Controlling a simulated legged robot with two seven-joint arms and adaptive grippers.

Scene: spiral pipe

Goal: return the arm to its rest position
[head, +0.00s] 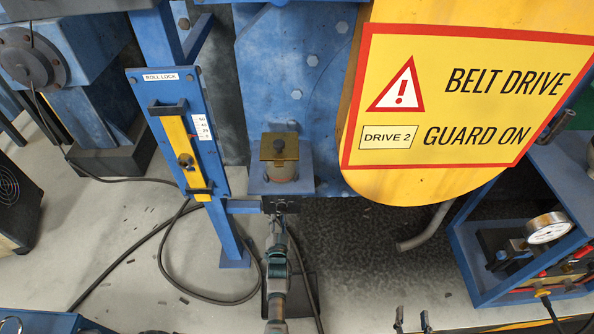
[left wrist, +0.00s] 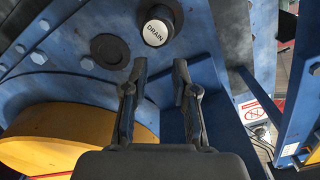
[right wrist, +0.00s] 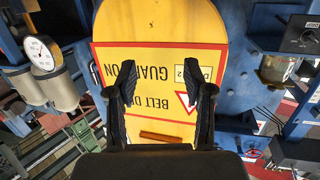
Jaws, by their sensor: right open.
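My left gripper (head: 280,214) reaches up from the bottom middle of the head view, its tip just below the small cup-like fitting. In the left wrist view its two fingers (left wrist: 160,70) stand a little apart with nothing between them. A dark round knob marked DRAIN (left wrist: 158,27) lies beyond the tips, apart from them. My right gripper (head: 412,321) shows only its fingertips at the bottom edge of the head view. In the right wrist view its fingers (right wrist: 160,92) are wide apart and empty, facing the yellow guard. Most of my right arm is out of view.
The yellow BELT DRIVE guard (head: 440,175) fills the upper right. A blue frame with a pressure gauge (head: 547,228) stands at the right. A ROLL LOCK panel (head: 160,130) is on the left. Cables (head: 160,255) lie on the floor. The cup-like fitting (head: 279,172) is in the middle.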

